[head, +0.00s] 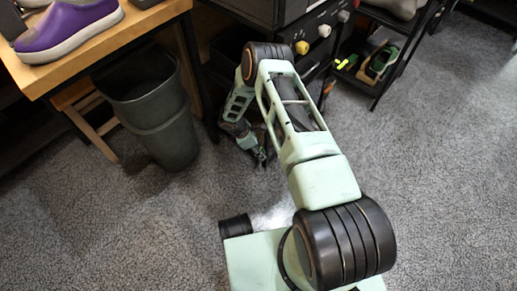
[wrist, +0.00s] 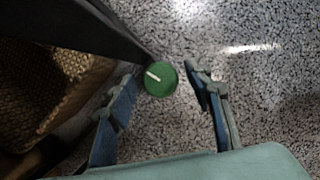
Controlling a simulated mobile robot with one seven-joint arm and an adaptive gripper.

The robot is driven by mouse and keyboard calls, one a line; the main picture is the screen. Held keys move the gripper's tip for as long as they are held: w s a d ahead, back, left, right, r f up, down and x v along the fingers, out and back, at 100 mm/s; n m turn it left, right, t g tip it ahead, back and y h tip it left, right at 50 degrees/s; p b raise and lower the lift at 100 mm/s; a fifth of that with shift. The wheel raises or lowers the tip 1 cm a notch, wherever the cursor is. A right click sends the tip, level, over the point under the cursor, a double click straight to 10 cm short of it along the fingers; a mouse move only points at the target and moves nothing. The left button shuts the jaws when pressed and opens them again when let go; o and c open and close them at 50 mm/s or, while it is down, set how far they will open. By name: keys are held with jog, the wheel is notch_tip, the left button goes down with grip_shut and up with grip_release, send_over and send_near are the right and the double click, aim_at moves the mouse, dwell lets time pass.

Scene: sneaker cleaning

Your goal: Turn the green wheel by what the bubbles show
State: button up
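The green wheel (wrist: 164,86) shows in the wrist view as a round green disc with a short white mark, slanted from upper left to lower right. My gripper (wrist: 160,74) is open, with one finger on each side of the wheel in the picture. I see no finger clearly touching it, and the depth gap cannot be told. In the head view my gripper (head: 260,156) hangs low near the floor, below the dark unit; the wheel cannot be made out there. No bubbles can be made out in either view.
The dark unit (head: 292,12) carries white and yellow knobs on its front. A grey bin (head: 150,105) stands left of my arm, beside a wooden table (head: 120,35) with a purple shoe (head: 70,25). A woven surface (wrist: 45,85) and dark bar (wrist: 85,28) lie left in the wrist view.

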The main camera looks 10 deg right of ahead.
jog(key=v, duration=1.2)
jog(key=shift+r, duration=0.15)
dwell(0.4)
